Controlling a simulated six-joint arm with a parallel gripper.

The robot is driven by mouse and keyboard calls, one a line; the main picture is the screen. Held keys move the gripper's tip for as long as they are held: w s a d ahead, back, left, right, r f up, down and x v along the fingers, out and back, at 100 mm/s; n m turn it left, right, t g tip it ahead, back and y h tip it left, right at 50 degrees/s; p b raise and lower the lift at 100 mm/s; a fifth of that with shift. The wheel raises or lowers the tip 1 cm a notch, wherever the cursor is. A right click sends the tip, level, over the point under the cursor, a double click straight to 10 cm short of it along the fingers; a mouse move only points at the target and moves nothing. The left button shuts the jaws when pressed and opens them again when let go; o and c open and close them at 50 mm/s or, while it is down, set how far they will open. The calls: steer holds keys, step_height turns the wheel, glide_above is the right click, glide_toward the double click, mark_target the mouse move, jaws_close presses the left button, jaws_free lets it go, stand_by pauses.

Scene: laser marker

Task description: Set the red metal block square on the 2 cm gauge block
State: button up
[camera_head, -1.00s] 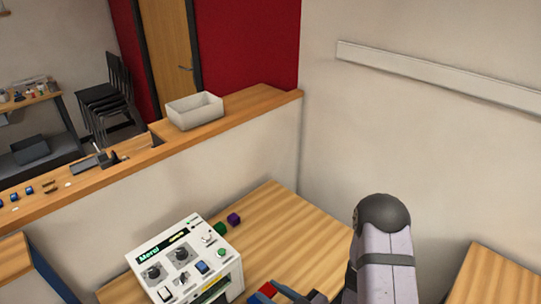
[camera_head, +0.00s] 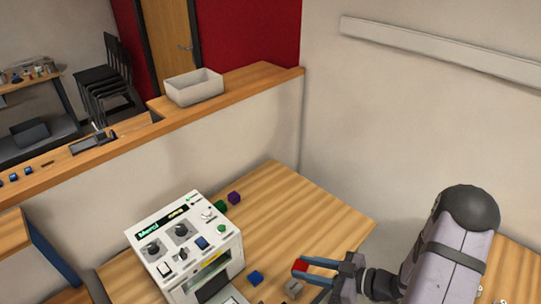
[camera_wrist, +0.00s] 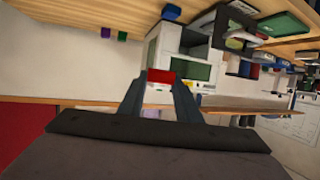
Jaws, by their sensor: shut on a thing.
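The red metal block (camera_head: 300,265) is held at the tips of my gripper (camera_head: 306,268), whose jaws are shut on it. In the wrist view the red block (camera_wrist: 161,75) sits between the two dark fingers of my gripper (camera_wrist: 160,82). A small grey block (camera_head: 294,287) lies on the table just below the red block in the head view. It looks like the gauge block, but its size cannot be read. The red block appears apart from it, above the table; the exact height is unclear.
A white laser marker (camera_head: 185,245) with knobs stands left of my gripper. A blue block (camera_head: 255,278) lies between them. Green (camera_head: 221,205) and purple (camera_head: 234,197) blocks lie behind the machine. The wooden table (camera_head: 300,215) is clear toward the back right.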

steer(key=shift+m+t+h, duration=0.5)
steer(key=shift+m+t, duration=0.3)
steer(key=d, duration=0.5)
steer(key=shift+w+f+b, duration=0.2)
steer(key=shift+w+b, duration=0.05)
steer(key=shift+b, duration=0.05)
